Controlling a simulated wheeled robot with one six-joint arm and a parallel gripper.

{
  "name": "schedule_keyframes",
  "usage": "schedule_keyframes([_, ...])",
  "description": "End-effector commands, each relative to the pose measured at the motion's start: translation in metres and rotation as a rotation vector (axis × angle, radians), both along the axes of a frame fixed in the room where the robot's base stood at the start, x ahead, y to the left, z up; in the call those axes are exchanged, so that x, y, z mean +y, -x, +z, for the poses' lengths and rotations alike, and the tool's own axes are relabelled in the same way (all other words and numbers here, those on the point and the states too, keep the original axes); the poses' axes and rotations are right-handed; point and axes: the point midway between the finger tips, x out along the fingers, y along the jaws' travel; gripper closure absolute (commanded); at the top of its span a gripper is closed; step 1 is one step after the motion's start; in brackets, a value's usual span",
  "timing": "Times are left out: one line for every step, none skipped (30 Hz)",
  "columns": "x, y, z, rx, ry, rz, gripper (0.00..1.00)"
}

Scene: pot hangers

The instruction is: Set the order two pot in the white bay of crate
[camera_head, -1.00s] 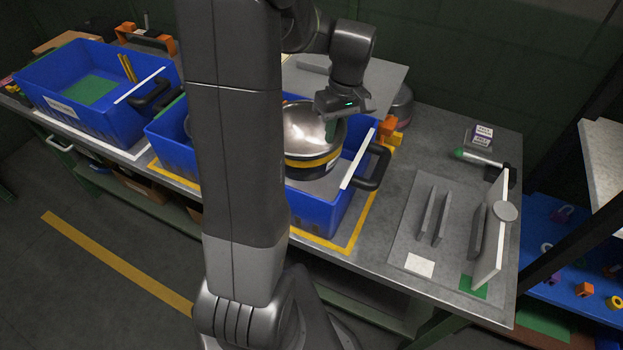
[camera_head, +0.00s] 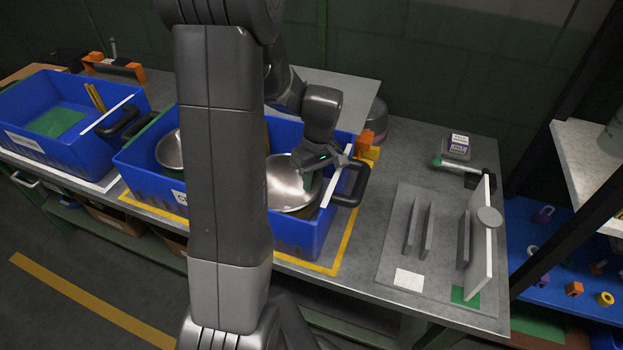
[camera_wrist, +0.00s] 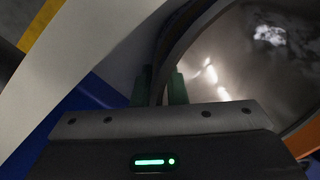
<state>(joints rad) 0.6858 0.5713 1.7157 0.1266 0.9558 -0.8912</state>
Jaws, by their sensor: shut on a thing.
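The pot (camera_head: 287,186) has a shiny metal inside and sits low in the right part of the blue crate (camera_head: 294,236), beside the white strip (camera_head: 337,188) on the crate's right edge. My gripper (camera_head: 325,166) is shut on the pot's right rim. In the wrist view, the green-padded fingers (camera_wrist: 160,88) pinch the rim, and the pot's bright inside (camera_wrist: 235,62) fills the upper right. Whether the pot's base touches the crate floor is hidden. My arm covers the crate's middle.
Another metal pan (camera_head: 170,152) lies in the crate's left part. A second blue crate (camera_head: 28,112) stands at the far left. A grey rack with upright plates (camera_head: 418,228) is to the right.

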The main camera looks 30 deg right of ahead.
Motion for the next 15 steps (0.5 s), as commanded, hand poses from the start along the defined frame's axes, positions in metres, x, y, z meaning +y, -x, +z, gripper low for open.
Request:
schedule_keyframes([-0.0003,-0.0003,0.0010,-0.002,0.001,0.000,1.00])
schedule_keyframes([-0.0003,-0.0004,0.0013,-0.002,0.002,0.000,1.00])
schedule_keyframes([-0.0003,-0.0004,0.0014,-0.002,0.002,0.000,1.00])
schedule_keyframes([-0.0003,-0.0004,0.0014,-0.002,0.002,0.000,1.00])
schedule_keyframes([-0.0003,-0.0004,0.0014,-0.002,0.002,0.000,1.00])
schedule_keyframes([-0.0004,-0.0004,0.0009,-0.002,0.002,0.000,1.00])
schedule_keyframes([-0.0004,-0.0004,0.0000,-0.002,0.002,0.000,1.00])
schedule_keyframes([-0.0003,-0.0004,-0.0011,-0.002,0.002,0.000,1.00])
schedule_keyframes([-0.0004,-0.0005,-0.0026,-0.002,0.002,0.000,1.00])
schedule_keyframes([-0.0002,-0.0004,-0.0030,-0.001,0.001,0.000,0.86])
schedule_keyframes([-0.0003,-0.0004,-0.0022,-0.002,0.001,0.000,0.80])
schedule_keyframes([-0.0003,-0.0004,-0.0020,-0.001,0.001,0.000,0.72])
schedule_keyframes([-0.0002,-0.0003,-0.0019,-0.001,0.001,0.000,0.66])
schedule_keyframes([-0.0003,-0.0004,-0.0020,-0.001,0.001,0.000,0.66])
schedule_keyframes([-0.0002,-0.0003,-0.0019,-0.001,0.001,0.000,0.66])
